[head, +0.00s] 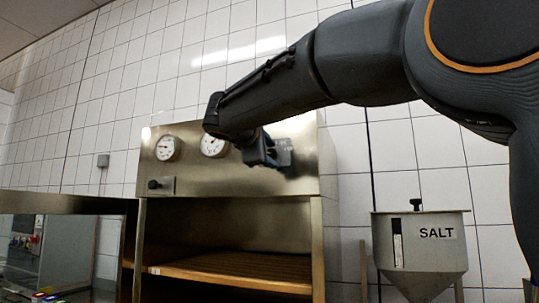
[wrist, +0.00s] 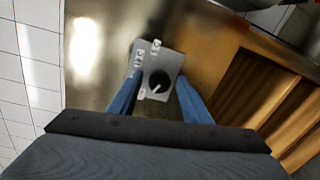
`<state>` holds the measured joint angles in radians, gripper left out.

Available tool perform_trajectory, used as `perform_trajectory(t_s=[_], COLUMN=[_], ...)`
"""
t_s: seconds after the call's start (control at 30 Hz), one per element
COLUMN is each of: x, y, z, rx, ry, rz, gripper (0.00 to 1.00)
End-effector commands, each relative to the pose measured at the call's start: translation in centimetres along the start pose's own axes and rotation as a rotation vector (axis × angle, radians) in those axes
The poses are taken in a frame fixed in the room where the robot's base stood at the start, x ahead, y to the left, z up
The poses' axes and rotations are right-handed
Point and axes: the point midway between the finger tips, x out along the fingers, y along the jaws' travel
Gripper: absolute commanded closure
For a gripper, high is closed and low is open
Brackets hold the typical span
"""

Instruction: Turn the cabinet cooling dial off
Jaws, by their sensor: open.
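The steel cabinet (head: 225,184) has a front panel above an open shelf space. The cooling dial (wrist: 160,80) is a round black knob with a white pointer line on a grey plate (wrist: 172,61). In the wrist view its pointer slants to the lower left, toward one of the small labels, too blurred to read surely. My gripper (wrist: 160,84) is open, with one blue finger on each side of the dial in this view; I cannot tell whether they touch it. In the head view my gripper (head: 262,150) is in front of the plate (head: 284,152) and hides the dial.
Two round gauges (head: 168,148) (head: 213,145) sit on the panel, left of my gripper. Another black knob (head: 154,184) is at the panel's lower left. A salt hopper (head: 421,250) stands to the right. A wooden shelf (head: 240,268) lies below the panel.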

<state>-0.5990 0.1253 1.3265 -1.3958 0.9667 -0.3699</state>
Motion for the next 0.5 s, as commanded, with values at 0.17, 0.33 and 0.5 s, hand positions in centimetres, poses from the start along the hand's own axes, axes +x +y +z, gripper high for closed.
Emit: perform_trajectory(t_s=[0.17, 0.33, 0.5], x=[-2.3, -5.1, -7.0], y=[-0.1, -0.2, -0.1], z=[-0.1, -0.1, -0.1], rx=[0.001, 0.001, 0.000], ry=[0.004, 0.004, 0.003], rz=[0.002, 0.001, 0.000], gripper=[0.56, 0.56, 0.56])
